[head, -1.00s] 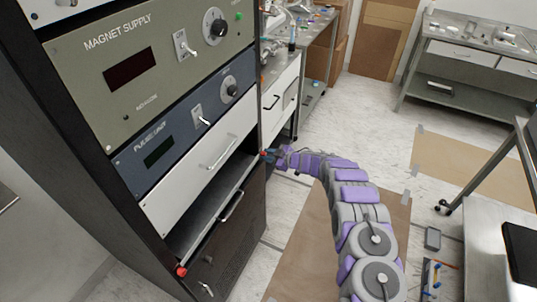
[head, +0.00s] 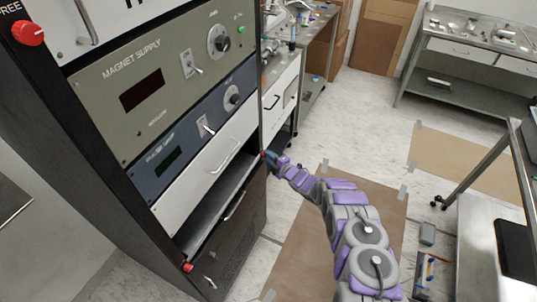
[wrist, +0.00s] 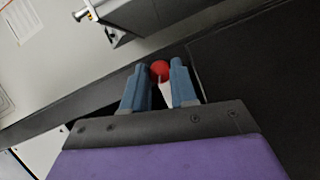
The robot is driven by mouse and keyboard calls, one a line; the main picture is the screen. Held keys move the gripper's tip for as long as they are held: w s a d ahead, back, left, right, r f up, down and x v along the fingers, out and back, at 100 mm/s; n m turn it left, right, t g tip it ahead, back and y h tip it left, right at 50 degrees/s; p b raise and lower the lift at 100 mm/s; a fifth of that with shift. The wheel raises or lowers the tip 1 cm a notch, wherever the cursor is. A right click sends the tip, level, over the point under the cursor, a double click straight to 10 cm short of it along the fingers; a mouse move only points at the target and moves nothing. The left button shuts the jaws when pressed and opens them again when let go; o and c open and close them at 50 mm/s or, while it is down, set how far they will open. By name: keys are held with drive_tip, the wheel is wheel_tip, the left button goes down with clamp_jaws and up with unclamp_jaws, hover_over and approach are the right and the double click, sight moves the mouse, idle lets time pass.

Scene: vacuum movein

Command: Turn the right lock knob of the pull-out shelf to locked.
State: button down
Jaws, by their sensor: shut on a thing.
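The pull-out shelf (head: 217,208) is a grey tray in the rack below a white drawer front. Its left lock knob (head: 188,267) is red and sits at the shelf's near left corner. The right lock knob (wrist: 160,70) is red and shows between my fingertips in the wrist view. My gripper (wrist: 160,76) has blue fingers, one on each side of this knob, and is shut on it. In the head view my gripper (head: 271,160) is at the rack's right edge and mostly covers the right knob. The knob's lock marking cannot be read.
The rack holds a magnet supply panel (head: 150,85), a blue pulse unit panel (head: 185,140) and another red knob (head: 28,33) at top left. A bench with drawers (head: 282,95) stands close behind my gripper. Open floor with brown sheets (head: 345,215) lies to the right.

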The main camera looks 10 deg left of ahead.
drive_tip(key=shift+s+a+f+n+t+y+b, duration=0.1)
drive_tip(key=shift+f+n+t+y+b, duration=0.2)
drive_tip(key=shift+n, duration=0.8)
drive_tip(key=shift+s+a+f+n+t+y+b, duration=0.1)
drive_tip(key=shift+f+n+t+y+b, duration=0.15)
drive_tip(key=shift+n, duration=0.85)
drive_tip(key=c, duration=1.3)
unclamp_jaws()
drive_tip(key=o, duration=0.4)
drive_tip(key=shift+d+r, duration=0.1)
drive_tip(key=shift+r, duration=0.05)
drive_tip(key=shift+d, duration=0.1)
drive_tip(key=shift+d, duration=0.1)
